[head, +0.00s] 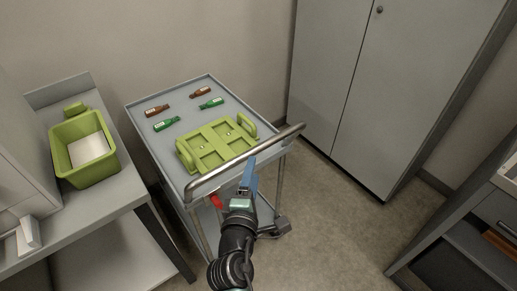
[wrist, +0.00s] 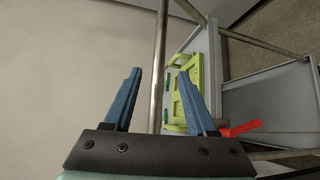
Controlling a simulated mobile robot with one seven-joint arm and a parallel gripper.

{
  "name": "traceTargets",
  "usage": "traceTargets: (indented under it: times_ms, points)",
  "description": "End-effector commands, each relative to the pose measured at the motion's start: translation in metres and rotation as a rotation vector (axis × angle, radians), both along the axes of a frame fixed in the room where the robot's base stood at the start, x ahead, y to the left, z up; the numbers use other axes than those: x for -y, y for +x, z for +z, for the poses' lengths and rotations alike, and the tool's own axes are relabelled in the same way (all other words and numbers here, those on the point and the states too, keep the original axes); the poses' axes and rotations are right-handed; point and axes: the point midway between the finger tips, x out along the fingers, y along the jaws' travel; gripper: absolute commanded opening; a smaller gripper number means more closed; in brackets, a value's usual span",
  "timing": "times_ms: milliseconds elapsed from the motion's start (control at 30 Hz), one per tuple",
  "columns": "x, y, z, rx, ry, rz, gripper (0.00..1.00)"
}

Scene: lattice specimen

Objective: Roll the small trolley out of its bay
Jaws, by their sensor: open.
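The small trolley (head: 140,118) has a grey top and a metal push handle (head: 220,173) along its near side. It stands between a bench and a cabinet. My gripper (head: 249,168) is at the handle, right of its middle, with blue fingers apart. In the wrist view, the handle bar (wrist: 160,55) runs between the two open fingers of my gripper (wrist: 162,76) in the picture; I cannot tell how deep it sits, and neither finger visibly presses it. A red lever (head: 216,201) is below the handle; it also shows in the wrist view (wrist: 241,129).
A green compartment tray (head: 217,143) and several brown and green bottles (head: 166,125) lie on the trolley. A bench (head: 108,205) with a green bin (head: 84,150) is close on the left. A grey cabinet (head: 385,90) stands right. Floor (head: 335,225) is clear at the near right.

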Motion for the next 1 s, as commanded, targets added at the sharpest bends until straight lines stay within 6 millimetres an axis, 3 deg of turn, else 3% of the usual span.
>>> traceTargets:
  times_ms: [300,500,967,1000]
  points:
    - [0.010,0.058,-0.008,0.002,0.002,-0.002,0.57]
    - [0.015,0.082,-0.011,0.003,0.003,-0.002,0.57]
    - [0.016,0.093,-0.012,0.002,0.005,-0.002,0.57]
    - [0.016,0.093,-0.012,0.002,0.005,-0.002,0.53]
